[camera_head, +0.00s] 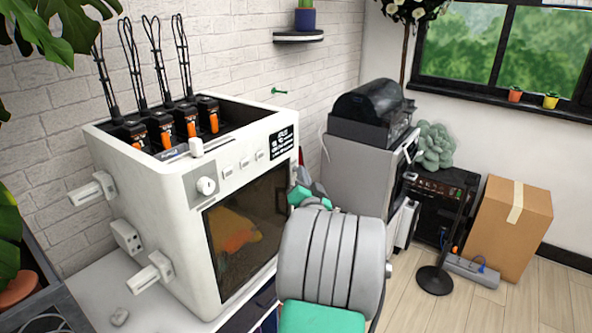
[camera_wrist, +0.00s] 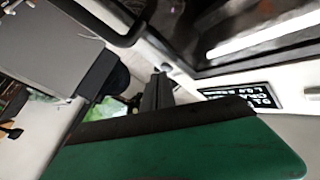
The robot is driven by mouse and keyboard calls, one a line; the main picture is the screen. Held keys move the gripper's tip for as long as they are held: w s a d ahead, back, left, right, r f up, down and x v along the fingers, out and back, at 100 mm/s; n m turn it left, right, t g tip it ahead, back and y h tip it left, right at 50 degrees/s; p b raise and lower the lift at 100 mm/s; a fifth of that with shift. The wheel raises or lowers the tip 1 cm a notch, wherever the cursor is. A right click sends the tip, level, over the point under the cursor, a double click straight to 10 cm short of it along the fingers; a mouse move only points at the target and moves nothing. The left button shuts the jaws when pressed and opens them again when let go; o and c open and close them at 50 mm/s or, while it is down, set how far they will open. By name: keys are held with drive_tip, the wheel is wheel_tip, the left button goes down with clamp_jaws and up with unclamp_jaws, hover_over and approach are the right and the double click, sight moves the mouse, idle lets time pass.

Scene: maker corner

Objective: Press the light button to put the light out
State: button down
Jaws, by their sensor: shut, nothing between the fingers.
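A white box-shaped machine (camera_head: 160,210) stands on the left. Its front panel has a round knob (camera_head: 206,186), a row of small white buttons (camera_head: 245,162) and a black label (camera_head: 281,143). I cannot tell which button is the light button. The dark front window (camera_head: 250,225) shows something orange inside; whether a light is on is unclear. My gripper (camera_head: 299,178) is at the machine's front right edge, right of the buttons and below the label. It is shut and empty. In the wrist view, the dark fingers (camera_wrist: 158,92) point near the label (camera_wrist: 240,94). Contact is not visible.
A white shelf top (camera_head: 85,290) lies under the machine. A grey cabinet with a dark unit on top (camera_head: 370,105) stands behind my arm. A cardboard box (camera_head: 510,225) and a dark stand (camera_head: 435,278) are on the wooden floor at right. Floor nearer the front right is clear.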

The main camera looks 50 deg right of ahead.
drive_tip(key=shift+f, duration=0.1)
drive_tip(key=shift+s+b, duration=0.5)
drive_tip(key=shift+b, duration=0.2)
drive_tip(key=s+b, duration=0.5)
drive_tip(key=s, duration=0.1)
drive_tip(key=shift+d, duration=0.3)
